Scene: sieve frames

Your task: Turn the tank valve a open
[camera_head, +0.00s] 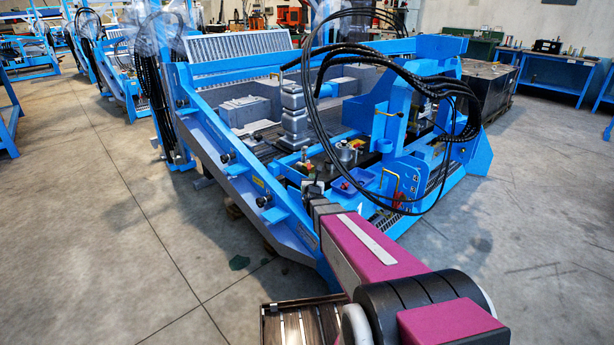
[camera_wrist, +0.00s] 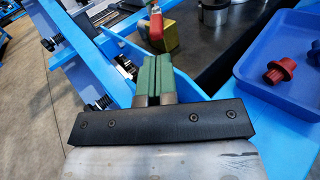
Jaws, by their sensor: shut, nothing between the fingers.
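My gripper (camera_head: 314,188) reaches over the near end of the blue machine frame. In the wrist view its two green fingers (camera_wrist: 143,68) are pressed together with nothing between them. Just beyond the fingertips is a red, lever-like part (camera_wrist: 157,24) beside a yellow block (camera_wrist: 170,35); contact with the fingers cannot be told. A blue tray (camera_wrist: 275,92) at right holds a red knobbed part (camera_wrist: 280,71) and a dark blue part (camera_wrist: 314,54). I cannot tell which part is tank valve a.
The blue frame (camera_head: 290,215) has black knobs along its near-left rail. A stacked grey metal block (camera_head: 294,108) and a silver round pot (camera_head: 347,152) stand on the frame's deck. Black hoses (camera_head: 318,92) arch overhead. The concrete floor (camera_head: 90,220) at left is clear.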

